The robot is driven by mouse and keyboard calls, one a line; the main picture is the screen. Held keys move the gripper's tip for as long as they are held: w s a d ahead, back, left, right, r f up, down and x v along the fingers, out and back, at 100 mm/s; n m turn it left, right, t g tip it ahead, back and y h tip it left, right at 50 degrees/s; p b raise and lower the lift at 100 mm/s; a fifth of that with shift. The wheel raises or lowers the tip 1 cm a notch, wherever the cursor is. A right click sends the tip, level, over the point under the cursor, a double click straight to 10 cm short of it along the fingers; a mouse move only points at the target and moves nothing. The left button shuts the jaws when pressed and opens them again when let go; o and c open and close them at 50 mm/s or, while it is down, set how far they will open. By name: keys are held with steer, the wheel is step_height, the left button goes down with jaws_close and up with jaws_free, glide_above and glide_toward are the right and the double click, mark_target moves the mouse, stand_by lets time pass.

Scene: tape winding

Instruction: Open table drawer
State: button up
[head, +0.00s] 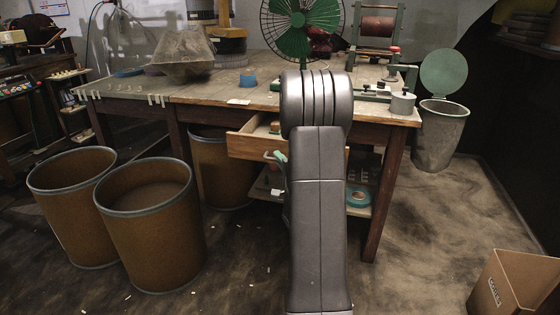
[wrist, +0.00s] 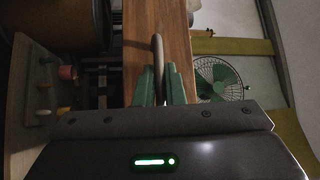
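The table drawer (head: 243,146) is a wooden box under the table top (head: 215,95). It stands partly pulled out, with its inside and a few small items showing. In the wrist view its wooden front (wrist: 180,35) runs up the picture, and a grey bar handle (wrist: 157,45) stands out from it. My gripper (wrist: 160,75) has its two green fingers close around this handle, one on each side, with hardly any gap. In the head view my gripper (head: 276,158) is at the drawer front, and my arm hides the drawer's right part.
Brown bins (head: 155,235) stand on the floor left of the drawer. A green fan (head: 300,28) stands on top. A cardboard box (head: 515,285) is at front right.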

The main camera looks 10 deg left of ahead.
steer(key=o, duration=0.4)
steer(key=shift+d, duration=0.1)
steer(key=p+v, duration=0.2)
steer(key=v, duration=1.1)
steer(key=shift+s+d, duration=0.25)
steer(key=shift+s, duration=0.05)
steer(key=b+x, duration=0.2)
steer(key=x, duration=1.2)
steer(key=shift+w, duration=0.1)
